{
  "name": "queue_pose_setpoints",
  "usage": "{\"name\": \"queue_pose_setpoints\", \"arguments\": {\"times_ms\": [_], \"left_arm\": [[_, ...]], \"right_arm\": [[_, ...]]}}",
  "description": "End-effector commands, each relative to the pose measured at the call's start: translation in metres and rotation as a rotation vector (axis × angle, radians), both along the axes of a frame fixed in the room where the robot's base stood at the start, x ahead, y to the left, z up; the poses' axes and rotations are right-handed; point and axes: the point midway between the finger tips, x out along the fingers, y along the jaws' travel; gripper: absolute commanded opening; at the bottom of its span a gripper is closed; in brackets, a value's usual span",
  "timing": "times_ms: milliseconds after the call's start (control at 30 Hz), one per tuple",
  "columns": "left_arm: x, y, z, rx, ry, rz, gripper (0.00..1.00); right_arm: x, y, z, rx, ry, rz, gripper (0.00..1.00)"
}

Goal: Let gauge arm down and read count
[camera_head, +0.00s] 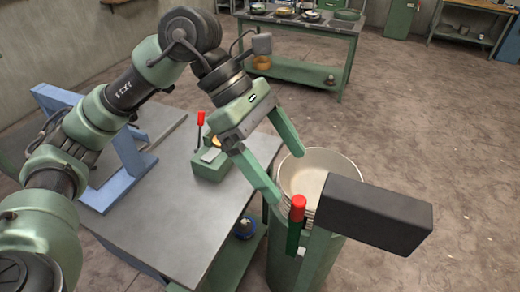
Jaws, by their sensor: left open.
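My left gripper (288,176) is open, its two green fingers pointing down toward the left rim of a pale metal bowl (318,168). One fingertip is near the bowl's back-left rim, the other near a red-topped handle (298,205); I cannot tell whether they touch. The bowl sits on a green cylindrical stand (322,262). A dark block (375,213) extends over the bowl's front right; whether it is the gauge arm is unclear. I see no readable count. My right gripper is out of view.
A grey-topped table (195,225) holds a green box (210,165) with a red-knobbed lever (200,118), and a blue frame (125,155). A green bench (300,45) with pans stands behind. The floor to the right is clear.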

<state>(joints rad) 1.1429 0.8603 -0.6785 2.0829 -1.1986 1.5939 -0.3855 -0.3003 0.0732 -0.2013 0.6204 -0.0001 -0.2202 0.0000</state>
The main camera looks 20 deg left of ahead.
Motion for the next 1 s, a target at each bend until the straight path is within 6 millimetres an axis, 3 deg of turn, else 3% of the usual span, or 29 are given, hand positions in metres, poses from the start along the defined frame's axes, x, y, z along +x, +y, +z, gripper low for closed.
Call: {"name": "queue_pose_setpoints", "arguments": {"times_ms": [100, 233, 733, 1000], "left_arm": [[0.007, 0.030, -0.001, 0.132, -0.050, 0.013, 0.91], [0.009, 0.039, -0.007, 0.179, -0.061, 0.016, 0.91], [0.007, 0.005, -0.068, 0.176, -0.059, 0.012, 0.91], [0.007, -0.011, -0.100, 0.175, -0.061, 0.013, 0.91]], "right_arm": [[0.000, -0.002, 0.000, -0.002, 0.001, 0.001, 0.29], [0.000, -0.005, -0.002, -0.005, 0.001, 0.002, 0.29], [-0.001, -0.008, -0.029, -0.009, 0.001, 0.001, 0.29], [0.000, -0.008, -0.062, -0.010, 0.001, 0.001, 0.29]]}}
